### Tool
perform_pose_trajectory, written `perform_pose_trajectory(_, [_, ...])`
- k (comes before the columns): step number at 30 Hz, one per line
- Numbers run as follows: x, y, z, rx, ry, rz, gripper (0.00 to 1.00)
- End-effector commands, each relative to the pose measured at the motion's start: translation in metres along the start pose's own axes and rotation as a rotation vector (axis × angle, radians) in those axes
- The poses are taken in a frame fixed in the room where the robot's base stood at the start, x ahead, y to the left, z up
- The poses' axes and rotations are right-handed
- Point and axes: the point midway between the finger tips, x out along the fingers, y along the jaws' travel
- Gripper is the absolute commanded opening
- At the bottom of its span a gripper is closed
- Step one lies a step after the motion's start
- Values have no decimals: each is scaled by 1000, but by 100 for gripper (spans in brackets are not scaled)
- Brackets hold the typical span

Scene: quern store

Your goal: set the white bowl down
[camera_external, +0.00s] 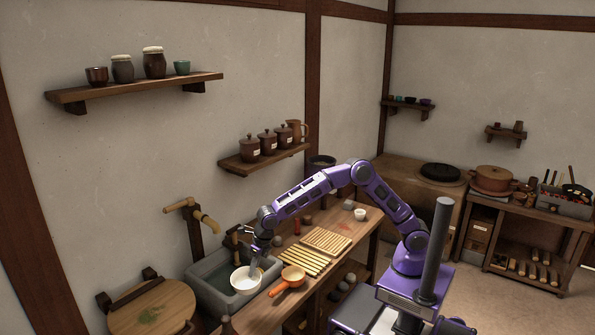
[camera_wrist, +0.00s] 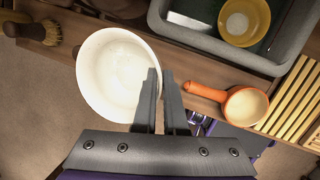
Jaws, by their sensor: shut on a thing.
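The white bowl (camera_external: 245,281) is held upright at the near corner of the stone sink in the external view. In the wrist view the white bowl (camera_wrist: 112,78) is large and appears empty, and it overlaps the counter's front edge with floor showing below. My gripper (camera_wrist: 163,75) is shut on the bowl's right rim; it also shows in the external view (camera_external: 256,265) above the rim. The bowl hides part of the counter (camera_wrist: 62,48) beneath it. The frames do not clearly show how high it hangs.
An orange-handled pan (camera_external: 290,277) lies on the counter right of the bowl, close by. The stone sink (camera_external: 205,290) holds a yellow bowl (camera_wrist: 243,20). Slatted wooden racks (camera_external: 325,241) lie farther right. A brush (camera_wrist: 38,31) is at the left. Bare counter shows between brush and pan.

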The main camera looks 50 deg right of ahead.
Motion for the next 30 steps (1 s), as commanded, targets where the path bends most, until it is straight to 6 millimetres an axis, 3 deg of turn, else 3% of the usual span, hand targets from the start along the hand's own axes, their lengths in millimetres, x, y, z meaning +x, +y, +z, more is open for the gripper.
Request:
perform_pose_trajectory(8, [-2, -42, 24, 76, -14, -10, 0])
perform_pose_trajectory(17, [-6, -122, 55, 211, -33, -32, 0])
perform_pose_trajectory(23, [-14, -208, 75, 352, -57, -55, 0])
perform_pose_trajectory(30, [-30, -330, 83, 550, -94, -87, 0])
